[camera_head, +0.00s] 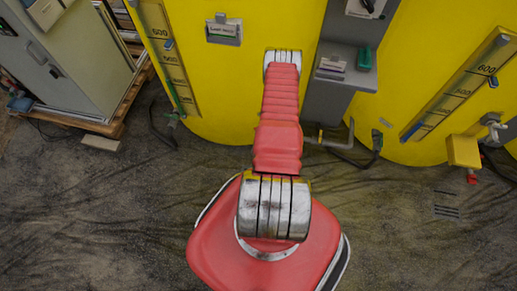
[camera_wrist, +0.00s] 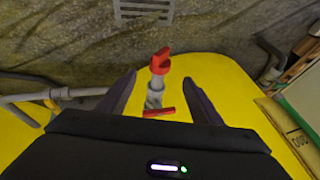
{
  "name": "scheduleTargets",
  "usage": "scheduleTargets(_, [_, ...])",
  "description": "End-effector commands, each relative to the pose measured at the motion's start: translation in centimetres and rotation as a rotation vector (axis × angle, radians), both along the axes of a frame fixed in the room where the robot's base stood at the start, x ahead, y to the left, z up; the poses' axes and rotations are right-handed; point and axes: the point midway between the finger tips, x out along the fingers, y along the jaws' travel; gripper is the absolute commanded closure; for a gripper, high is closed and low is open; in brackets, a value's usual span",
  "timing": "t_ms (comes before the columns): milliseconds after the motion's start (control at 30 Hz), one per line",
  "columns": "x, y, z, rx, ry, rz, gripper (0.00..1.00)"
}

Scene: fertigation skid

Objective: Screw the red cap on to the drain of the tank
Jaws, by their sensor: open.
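The drain (camera_wrist: 155,88) is a short grey fitting on the yellow tank (camera_wrist: 225,75), seen in the wrist view. A red cap (camera_wrist: 160,61) with a raised grip sits at its far end, in line with it and looking slightly tilted. How far it is threaded on I cannot tell. A red lever (camera_wrist: 158,112) crosses the fitting nearer to me. My gripper (camera_wrist: 159,78) is open, one dark finger on each side of the drain and apart from it. The cap lies between and a little beyond the fingertips. In the head view my arm hides the gripper and this drain.
A grey pipe (camera_wrist: 70,93) runs beside the drain at left in the wrist view. A second yellow tank (camera_head: 420,100) stands at right in the head view, a grey cabinet (camera_head: 75,60) on a pallet at left. The floor (camera_head: 100,220) in front is clear.

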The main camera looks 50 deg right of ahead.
Motion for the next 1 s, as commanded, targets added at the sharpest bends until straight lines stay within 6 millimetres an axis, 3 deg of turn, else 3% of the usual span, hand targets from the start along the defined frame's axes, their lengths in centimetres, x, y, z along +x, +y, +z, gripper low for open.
scheduleTargets(600, [2.8, -1.7, -6.5, -0.001, 0.0, 0.002, 0.41])
scheduleTargets(1000, [3.8, -2.4, -8.6, 0.0, 0.0, 0.0, 0.41])
